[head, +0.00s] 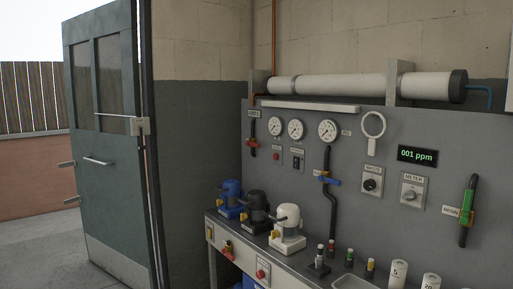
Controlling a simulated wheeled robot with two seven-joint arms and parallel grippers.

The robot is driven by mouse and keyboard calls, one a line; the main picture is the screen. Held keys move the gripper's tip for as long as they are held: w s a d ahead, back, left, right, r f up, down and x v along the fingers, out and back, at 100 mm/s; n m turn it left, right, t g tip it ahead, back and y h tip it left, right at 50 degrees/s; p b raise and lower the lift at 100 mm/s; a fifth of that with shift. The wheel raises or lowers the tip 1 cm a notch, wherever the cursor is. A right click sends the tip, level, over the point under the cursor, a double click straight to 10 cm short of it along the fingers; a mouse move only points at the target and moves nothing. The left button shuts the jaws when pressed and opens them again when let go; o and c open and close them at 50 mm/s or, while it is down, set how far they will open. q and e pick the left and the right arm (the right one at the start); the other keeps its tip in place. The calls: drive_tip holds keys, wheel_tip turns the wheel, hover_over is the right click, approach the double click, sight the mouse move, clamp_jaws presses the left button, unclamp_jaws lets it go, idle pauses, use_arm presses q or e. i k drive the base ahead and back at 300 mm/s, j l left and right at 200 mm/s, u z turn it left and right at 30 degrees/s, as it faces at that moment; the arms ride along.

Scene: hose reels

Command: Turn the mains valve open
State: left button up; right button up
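Several valves are on the grey wall panel in the head view, but their labels are too small to read surely, so I cannot tell which is the mains valve. A red-handled valve (252,143) sits on a short dark pipe at the panel's left. A blue-handled valve (329,180) with a little red sits on a dark pipe below the right gauge. A green and yellow fitting (467,205) is on a dark pipe at the far right. Neither of my grippers is in view.
A narrow bench (262,256) below the panel holds blue, black and white pumps, small bottles and numbered white cups. Three gauges (295,129), a waste knob (371,185), a meter knob (412,194) and a "001 ppm" display (417,156) are on the panel. A green door (105,150) stands open at left.

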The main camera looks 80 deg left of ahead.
sight(254, 144)
drive_tip(key=j+u, duration=0.15)
drive_tip(key=u, duration=0.35)
drive_tip(key=j+u, duration=0.15)
drive_tip(key=u, duration=0.35)
drive_tip(key=j+u, duration=0.2)
drive_tip(key=u, duration=0.25)
drive_tip(key=j+u, duration=0.1)
drive_tip(key=u, duration=0.4)
drive_tip(key=i+j+u, duration=0.3)
drive_tip(key=j, duration=0.25)
drive_tip(key=i+j+u, duration=0.3)
drive_tip(key=i+j, duration=0.25)
drive_tip(key=i+j+z, duration=0.1)
drive_tip(key=z, duration=0.35)
drive_tip(key=i+j+z, duration=0.4)
drive_tip(key=j, duration=0.25)
drive_tip(key=j+z, duration=0.45)
drive_tip(key=j, duration=0.3)
drive_tip(key=i+j, duration=0.1)
drive_tip(key=j, duration=0.5)
drive_tip(key=i+j, duration=0.1)
drive_tip(key=j, duration=0.45)
drive_tip(key=i+j, duration=0.15)
drive_tip(key=j, duration=0.45)
drive_tip(key=z, duration=0.05)
